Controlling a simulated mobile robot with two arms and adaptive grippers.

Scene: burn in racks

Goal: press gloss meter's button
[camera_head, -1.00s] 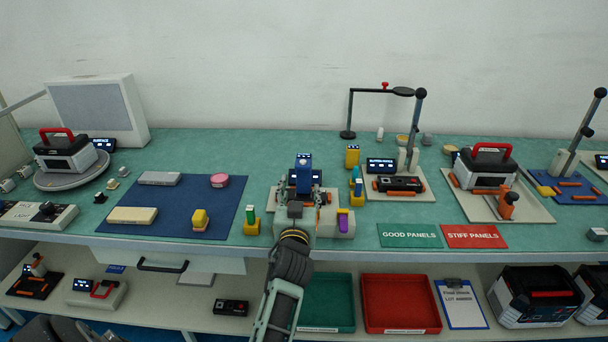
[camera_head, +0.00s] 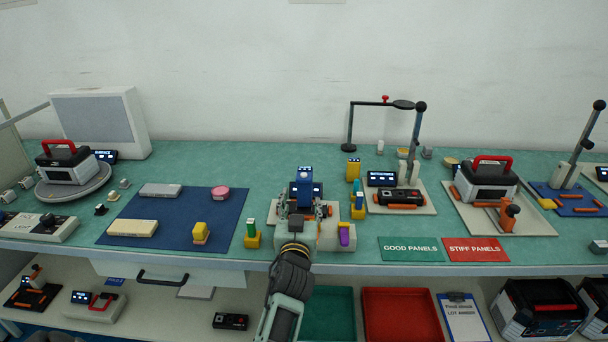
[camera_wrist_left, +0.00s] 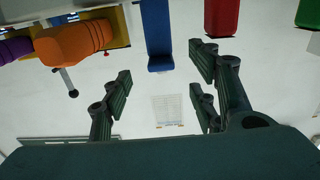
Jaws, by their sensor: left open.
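A blue upright device (camera_head: 305,189) with small lit displays stands at the middle of the bench, directly beyond my left gripper. No label names it, so I cannot tell for sure that it is the gloss meter, and I cannot make out its button. My left gripper (camera_head: 305,208) is open, with its fingers pointing away at the device's lower part; contact cannot be told. In the left wrist view the open fingers (camera_wrist_left: 158,92) have nothing between them, and a blue post (camera_wrist_left: 158,35) hangs in beyond them. My right gripper is not in view.
A blue mat (camera_head: 173,219) with blocks lies to the left. Small coloured pieces in yellow holders (camera_head: 252,239) stand close on both sides of my left gripper. A tester on a pale board (camera_head: 402,205) and the green panel sign (camera_head: 410,249) are to the right.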

